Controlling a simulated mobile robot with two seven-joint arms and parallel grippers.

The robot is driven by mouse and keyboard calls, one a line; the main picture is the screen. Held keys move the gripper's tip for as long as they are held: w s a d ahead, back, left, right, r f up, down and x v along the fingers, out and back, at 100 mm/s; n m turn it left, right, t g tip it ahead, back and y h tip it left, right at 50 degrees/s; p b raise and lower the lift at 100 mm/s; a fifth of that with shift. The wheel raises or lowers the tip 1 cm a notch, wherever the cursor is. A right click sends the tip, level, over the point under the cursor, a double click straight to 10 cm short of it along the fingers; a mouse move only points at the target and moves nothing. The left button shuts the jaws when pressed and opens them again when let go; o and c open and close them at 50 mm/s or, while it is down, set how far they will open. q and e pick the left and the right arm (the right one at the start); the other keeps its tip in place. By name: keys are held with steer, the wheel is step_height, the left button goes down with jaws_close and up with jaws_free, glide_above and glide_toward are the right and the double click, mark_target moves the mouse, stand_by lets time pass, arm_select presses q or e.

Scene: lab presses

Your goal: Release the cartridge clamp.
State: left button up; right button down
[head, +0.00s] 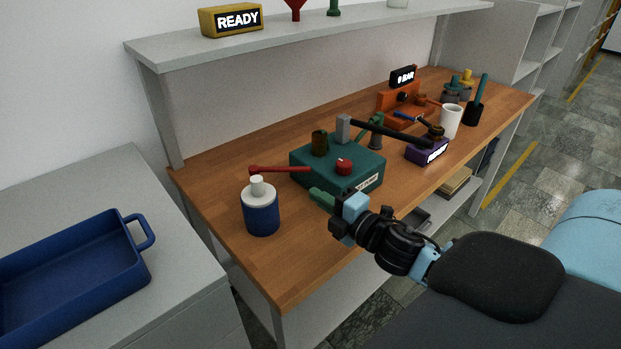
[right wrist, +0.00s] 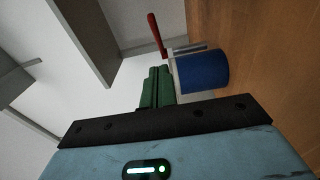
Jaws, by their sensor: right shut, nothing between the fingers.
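A teal press unit (head: 365,180) stands on the wooden bench, with a red knob (head: 344,166), a brown cylinder (head: 320,142) and a grey post carrying a long black lever (head: 385,131). A red lever (head: 280,169) reaches left from the unit; it also shows in the right wrist view (right wrist: 156,34). I cannot tell which part is the cartridge clamp. My right gripper (head: 318,196) is shut and empty, its green fingers in front of the unit's near left side; they also show in the right wrist view (right wrist: 157,75). My left gripper is out of view.
A blue and white bottle (head: 262,212) stands left of my right gripper. An orange unit reading 0 BAR (head: 387,105), a purple box (head: 420,150) and a white cup (head: 450,121) stand farther right. The bench's near left corner is clear. A shelf (head: 300,28) overhangs the back.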

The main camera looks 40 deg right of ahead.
mark_target(297, 172)
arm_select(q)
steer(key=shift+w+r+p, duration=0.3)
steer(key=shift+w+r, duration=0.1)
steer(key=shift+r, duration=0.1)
arm_select(e)
steer(key=shift+w+d, duration=0.3)
steer(key=shift+w, duration=0.8)
steer(key=shift+w+d, duration=0.35)
steer(key=shift+w, duration=0.7)
steer(key=shift+w+d, duration=0.3)
steer(key=shift+w, duration=0.8)
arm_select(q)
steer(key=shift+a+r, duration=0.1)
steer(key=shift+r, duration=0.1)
arm_select(e)
steer(key=shift+w+d+r, duration=0.1)
steer(key=shift+w+d, duration=0.9)
steer(key=shift+d, duration=0.15)
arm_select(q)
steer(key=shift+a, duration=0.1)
